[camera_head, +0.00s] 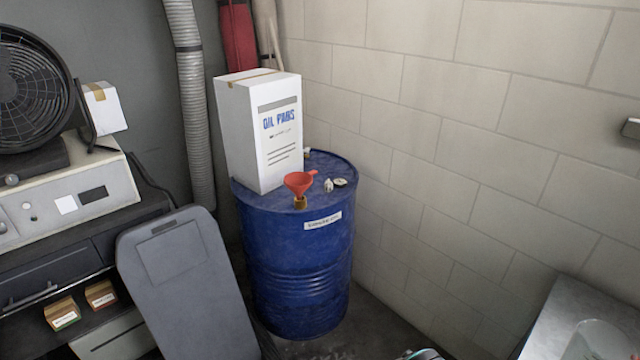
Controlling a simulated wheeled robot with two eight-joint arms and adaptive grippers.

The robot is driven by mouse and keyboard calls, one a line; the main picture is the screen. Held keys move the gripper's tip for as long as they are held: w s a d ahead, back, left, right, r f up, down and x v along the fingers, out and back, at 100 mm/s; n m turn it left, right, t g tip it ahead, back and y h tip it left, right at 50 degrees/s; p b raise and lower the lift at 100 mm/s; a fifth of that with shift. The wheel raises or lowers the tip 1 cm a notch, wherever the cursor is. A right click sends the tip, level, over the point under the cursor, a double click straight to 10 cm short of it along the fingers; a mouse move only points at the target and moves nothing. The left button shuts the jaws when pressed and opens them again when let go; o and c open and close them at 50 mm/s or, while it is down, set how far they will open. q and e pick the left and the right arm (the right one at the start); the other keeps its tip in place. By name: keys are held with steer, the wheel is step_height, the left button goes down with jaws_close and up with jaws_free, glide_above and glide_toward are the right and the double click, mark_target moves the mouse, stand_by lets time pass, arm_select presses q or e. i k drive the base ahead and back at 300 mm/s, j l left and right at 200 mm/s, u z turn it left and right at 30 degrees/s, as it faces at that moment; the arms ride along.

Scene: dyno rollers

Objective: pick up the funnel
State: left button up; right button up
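The red funnel (299,182) is on top of the blue drum (297,265), near its front edge. It has a wide mouth facing up and a small tab at its right. Its lower end meets a brass-coloured fitting (300,203) on the drum top; I cannot tell whether the spout goes inside it.
A white oil pads box (262,135) stands behind and left of the funnel. Small pale items (336,184) lie to its right. A grey padded board (185,285) leans left of the drum. A block wall (440,150) rises close behind at right.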

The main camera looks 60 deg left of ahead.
mark_target(298, 182)
steer(key=u, duration=2.3)
